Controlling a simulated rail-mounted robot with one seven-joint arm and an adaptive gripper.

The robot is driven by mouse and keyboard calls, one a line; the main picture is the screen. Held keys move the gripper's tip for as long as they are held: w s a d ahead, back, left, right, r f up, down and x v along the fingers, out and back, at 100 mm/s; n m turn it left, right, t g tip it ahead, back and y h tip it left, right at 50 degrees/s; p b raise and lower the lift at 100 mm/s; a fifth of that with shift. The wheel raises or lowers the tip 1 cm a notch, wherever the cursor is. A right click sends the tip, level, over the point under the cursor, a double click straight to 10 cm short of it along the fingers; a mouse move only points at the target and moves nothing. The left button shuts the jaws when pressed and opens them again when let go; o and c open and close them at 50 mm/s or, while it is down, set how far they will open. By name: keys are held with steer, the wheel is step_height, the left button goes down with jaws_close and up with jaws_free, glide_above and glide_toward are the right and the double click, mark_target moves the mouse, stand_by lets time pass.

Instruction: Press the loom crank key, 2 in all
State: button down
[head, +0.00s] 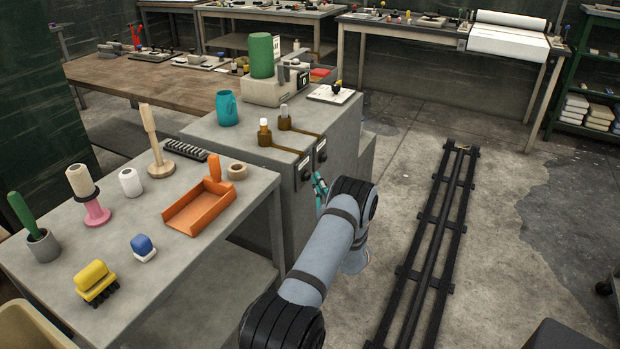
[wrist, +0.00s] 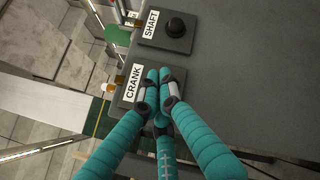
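The crank key plate (wrist: 126,104), with its white CRANK label (wrist: 133,83), is on the side face of the grey cabinet in the wrist view. Its knob is hidden behind my fingertips. In the head view the nearer, left-hand key (head: 305,174) appears to be the crank key. My gripper (wrist: 162,82) has its teal fingers drawn together at the crank plate and holds nothing visible. I cannot tell whether the tips touch the key.
The SHAFT key (wrist: 176,27), a round black knob on a plate, sits beside the crank key. It also shows in the head view (head: 321,155). Brown-based bottles (head: 265,133) stand on the cabinet top above. A black floor rail (head: 436,230) runs to the right.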

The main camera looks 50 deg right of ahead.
steer(key=shift+s+d, duration=0.1)
steer(key=shift+s, duration=0.3)
steer(key=shift+s+d, duration=0.2)
steer(key=shift+s, duration=0.6)
steer(key=shift+s+d, duration=0.2)
steer(key=shift+s, duration=0.65)
steer(key=shift+s+d, duration=0.2)
steer(key=shift+s, duration=0.6)
steer(key=s, duration=0.2)
steer(key=s+d, duration=0.1)
steer(key=shift+s, duration=0.4)
